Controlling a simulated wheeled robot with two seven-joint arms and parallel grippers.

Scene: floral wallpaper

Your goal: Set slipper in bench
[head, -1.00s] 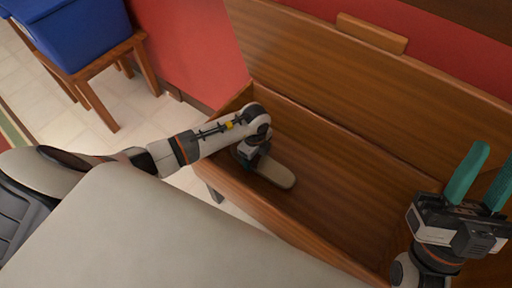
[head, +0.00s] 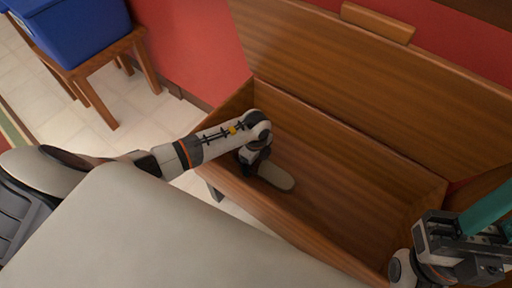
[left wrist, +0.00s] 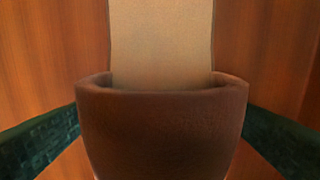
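The slipper, with a beige sole (head: 276,177) and a brown upper (left wrist: 160,125), is inside the open wooden bench (head: 340,215), near its left end. My left gripper (head: 252,168) reaches down into the bench at the slipper. In the left wrist view its green fingers meet both sides of the brown upper, so it looks shut on the slipper. Whether the sole touches the bench floor cannot be told. My right gripper (head: 497,220) is empty at the right edge of the head view, partly cut off, its turquoise fingers apart.
The bench's raised lid (head: 370,75) leans toward the red wall (head: 190,45). A blue bin (head: 75,40) stands on a wooden stool (head: 105,60) at the upper left. The bench floor right of the slipper is clear.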

